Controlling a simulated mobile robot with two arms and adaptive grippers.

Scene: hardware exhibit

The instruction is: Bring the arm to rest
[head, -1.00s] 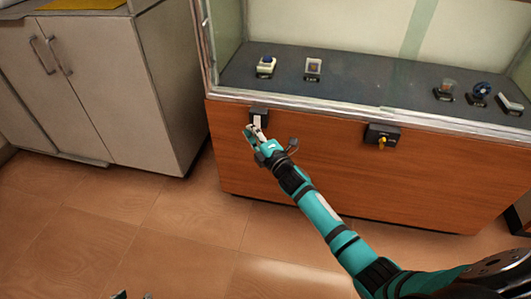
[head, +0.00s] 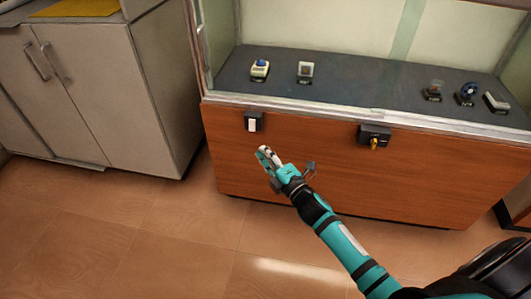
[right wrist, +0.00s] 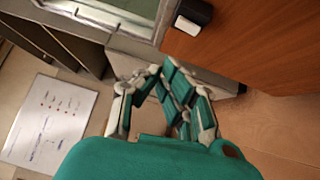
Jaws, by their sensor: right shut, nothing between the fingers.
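My right arm (head: 348,250) reaches from the lower right toward the front of the display case in the head view. My right gripper (head: 264,155) is shut and empty. It hangs in front of the wood panel, a little below and to the right of a black box with a white rocker (head: 252,123), and is apart from it. In the right wrist view the gripper (right wrist: 160,78) has its fingers drawn together with nothing between them. The white rocker (right wrist: 188,22) shows above it there. My left gripper is out of view.
The display case's wood front (head: 300,170) also carries a black box with a yellow key (head: 375,138). Several small exhibits stand behind the glass. A grey cabinet (head: 110,95) is at left. The floor (head: 130,230) in front is clear. A printed white board (right wrist: 45,122) shows in the wrist view.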

